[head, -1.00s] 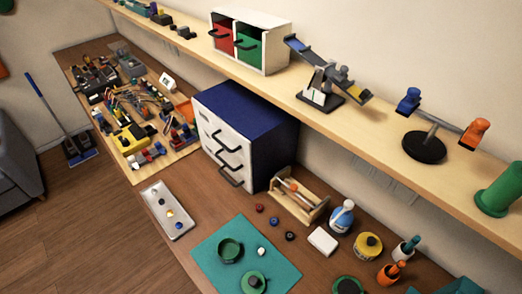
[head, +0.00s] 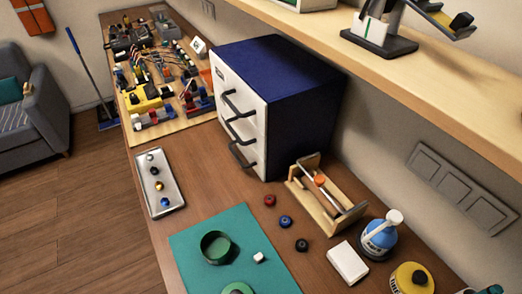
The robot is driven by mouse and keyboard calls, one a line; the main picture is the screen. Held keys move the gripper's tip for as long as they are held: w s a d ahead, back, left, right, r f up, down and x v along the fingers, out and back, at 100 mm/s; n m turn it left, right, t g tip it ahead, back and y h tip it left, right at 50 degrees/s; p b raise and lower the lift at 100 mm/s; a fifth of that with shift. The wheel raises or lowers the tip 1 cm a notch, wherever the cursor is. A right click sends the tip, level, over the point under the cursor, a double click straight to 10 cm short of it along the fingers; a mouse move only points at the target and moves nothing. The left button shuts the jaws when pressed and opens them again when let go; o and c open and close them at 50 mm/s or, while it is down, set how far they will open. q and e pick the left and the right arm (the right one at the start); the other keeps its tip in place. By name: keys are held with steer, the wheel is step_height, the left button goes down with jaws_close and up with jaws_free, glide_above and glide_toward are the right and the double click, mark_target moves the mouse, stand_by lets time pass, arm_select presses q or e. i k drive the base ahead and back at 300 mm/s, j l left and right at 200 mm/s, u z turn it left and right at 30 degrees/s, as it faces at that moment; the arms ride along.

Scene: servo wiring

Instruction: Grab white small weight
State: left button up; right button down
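A small white object (head: 259,257) sits on the teal mat (head: 200,262), just right of a round dark green dish (head: 216,247). It looks like the small white weight, but it is too small to be sure. A small white or silver piece (head: 150,157) also lies at the far end of the metal tray (head: 174,190). Neither of my grippers is in view.
A blue cabinet (head: 300,85) with white drawers stands behind the mat. A wooden tool caddy (head: 325,205), a white block (head: 347,262), a blue and white bottle (head: 380,238) and a yellow container (head: 411,279) crowd the right. A shelf (head: 400,70) overhangs the back.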

mark_target(259, 257)
steer(key=k, duration=0.35)
steer(key=i+j+z, duration=0.2)
steer(key=z, duration=0.25)
steer(key=i+j+z, duration=0.15)
steer(key=j+z, duration=0.3)
steer(key=i+j+z, duration=0.1)
steer(key=j+z, duration=0.15)
steer(key=z, duration=0.2)
steer(key=j+z, duration=0.75)
steer(key=z, duration=0.15)
steer(key=j+z, duration=0.45)
steer(key=k+j+z, duration=0.2)
steer(key=z, duration=0.25)
